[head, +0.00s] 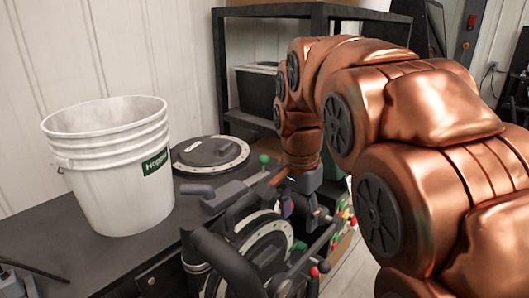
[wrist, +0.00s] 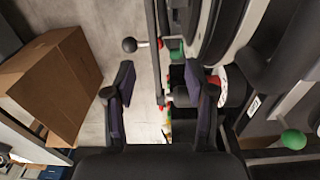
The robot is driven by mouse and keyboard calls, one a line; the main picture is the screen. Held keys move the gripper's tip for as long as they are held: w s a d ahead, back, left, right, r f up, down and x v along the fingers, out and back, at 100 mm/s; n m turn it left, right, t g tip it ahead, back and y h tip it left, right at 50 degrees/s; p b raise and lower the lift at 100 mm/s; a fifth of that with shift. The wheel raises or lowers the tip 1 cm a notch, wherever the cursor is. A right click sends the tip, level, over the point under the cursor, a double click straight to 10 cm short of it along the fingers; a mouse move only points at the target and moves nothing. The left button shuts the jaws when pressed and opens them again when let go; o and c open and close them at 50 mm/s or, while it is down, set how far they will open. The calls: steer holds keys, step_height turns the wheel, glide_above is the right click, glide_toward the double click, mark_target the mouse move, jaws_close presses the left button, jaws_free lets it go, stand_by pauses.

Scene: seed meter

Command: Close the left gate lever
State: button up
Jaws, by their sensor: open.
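The seed meter (head: 262,246) is a dark machine with round, pale-rimmed housings at the table's front edge. Several ball-ended levers stick out of it: a green ball (head: 264,158) at the back, and a red ball (head: 324,266) beside a black one at the front. I cannot tell which is the left gate lever. My gripper (head: 304,205) hangs above the meter's right side, partly hidden by its own links. In the wrist view my gripper (wrist: 163,108) is open, with a thin rod (wrist: 156,60) and small coloured parts between or below its fingers. A dark ball (wrist: 129,44) lies ahead of the left finger.
A white bucket (head: 112,175) stands on the dark table (head: 40,240) at left, next to a round lid (head: 210,154). A black shelf (head: 245,75) stands behind. A cardboard box (wrist: 50,85) sits on the floor left of the fingers, with bare floor between.

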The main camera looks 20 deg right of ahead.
steer(key=w+r+m+t, duration=0.1)
steer(key=w+r+m, duration=0.5)
steer(key=w, duration=0.6)
step_height(320, 180, up, 3)
steer(key=m+t+p, duration=0.1)
steer(key=m, duration=0.4)
glide_above(264, 155)
steer(key=s, duration=0.1)
steer(key=shift+s+a+r, duration=0.1)
steer(key=shift+a, duration=0.1)
steer(key=shift+w+d+f+b, duration=0.1)
steer(key=shift+f+b, duration=0.1)
steer(key=shift+f, duration=0.45)
steer(key=shift+w+f+b, duration=0.1)
steer(key=shift+f+b, duration=0.05)
steer(key=shift+f, duration=0.5)
steer(key=shift+w+d+f+p, duration=0.15)
steer(key=shift+f+p, duration=0.1)
steer(key=shift+f, duration=0.6)
steer(key=shift+w+a+f+p, duration=0.1)
steer(key=shift+w+f+p, duration=0.15)
steer(key=shift+f, duration=0.55)
steer(key=shift+w+d+f+p, duration=0.1)
steer(key=shift+f+p, duration=0.2)
steer(key=shift+f, duration=0.55)
steer(key=shift+c, duration=0.3)
jaws_close()
